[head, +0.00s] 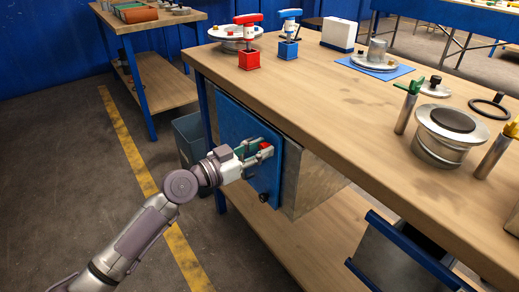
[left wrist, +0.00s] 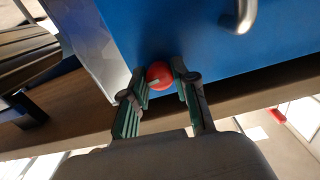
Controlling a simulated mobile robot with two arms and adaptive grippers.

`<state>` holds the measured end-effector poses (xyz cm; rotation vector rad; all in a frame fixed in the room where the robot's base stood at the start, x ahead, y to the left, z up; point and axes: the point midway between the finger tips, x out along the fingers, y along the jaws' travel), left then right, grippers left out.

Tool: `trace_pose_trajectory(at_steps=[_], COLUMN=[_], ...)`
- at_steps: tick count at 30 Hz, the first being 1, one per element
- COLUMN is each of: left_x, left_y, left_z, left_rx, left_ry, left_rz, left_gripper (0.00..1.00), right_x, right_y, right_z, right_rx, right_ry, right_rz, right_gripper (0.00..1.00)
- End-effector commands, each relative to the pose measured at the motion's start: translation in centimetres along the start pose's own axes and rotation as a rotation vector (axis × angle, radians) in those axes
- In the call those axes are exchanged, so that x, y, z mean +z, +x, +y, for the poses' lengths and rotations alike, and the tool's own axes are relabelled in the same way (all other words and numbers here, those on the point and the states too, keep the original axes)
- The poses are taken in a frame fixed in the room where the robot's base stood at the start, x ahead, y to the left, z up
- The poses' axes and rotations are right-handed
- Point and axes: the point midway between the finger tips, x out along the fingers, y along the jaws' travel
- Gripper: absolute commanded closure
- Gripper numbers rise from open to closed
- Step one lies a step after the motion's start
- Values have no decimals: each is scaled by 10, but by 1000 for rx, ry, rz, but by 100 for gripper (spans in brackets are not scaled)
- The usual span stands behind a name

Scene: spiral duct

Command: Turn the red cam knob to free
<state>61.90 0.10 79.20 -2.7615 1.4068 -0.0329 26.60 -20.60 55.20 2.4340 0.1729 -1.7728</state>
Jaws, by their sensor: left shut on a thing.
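The red cam knob (left wrist: 160,73) is on the blue front panel (left wrist: 190,30) of a metal box under the workbench. In the left wrist view it sits between the two green-padded fingers of my left gripper (left wrist: 157,84), which is shut on it. A pale line shows on the knob's face. In the head view my left gripper (head: 262,152) reaches the blue panel (head: 237,118) from the left, and a bit of the red knob (head: 267,151) shows at its fingertips. Which position the knob points to cannot be told. My right gripper is not in view.
A curved metal handle (left wrist: 241,16) stands out from the panel near the knob. A black knob (head: 263,197) is at the panel's lower corner. The wooden workbench top (head: 345,110) overhangs the box. A grey bin (head: 190,137) stands behind it. The floor at left is clear.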

Motion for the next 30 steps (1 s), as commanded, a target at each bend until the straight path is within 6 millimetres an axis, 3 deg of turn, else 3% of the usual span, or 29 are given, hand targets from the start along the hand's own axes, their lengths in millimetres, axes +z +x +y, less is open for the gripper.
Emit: trace_pose_trajectory(at_steps=[15, 30], left_x=[-1, -1], left_y=[0, 0], left_z=[-1, -2], left_rx=[-1, -1], left_ry=[-475, -949], left_rz=[1, 0], left_gripper=[100, 100], right_x=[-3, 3], right_y=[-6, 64], right_z=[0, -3], right_rx=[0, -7], right_ry=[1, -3], right_rz=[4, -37], right_gripper=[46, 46])
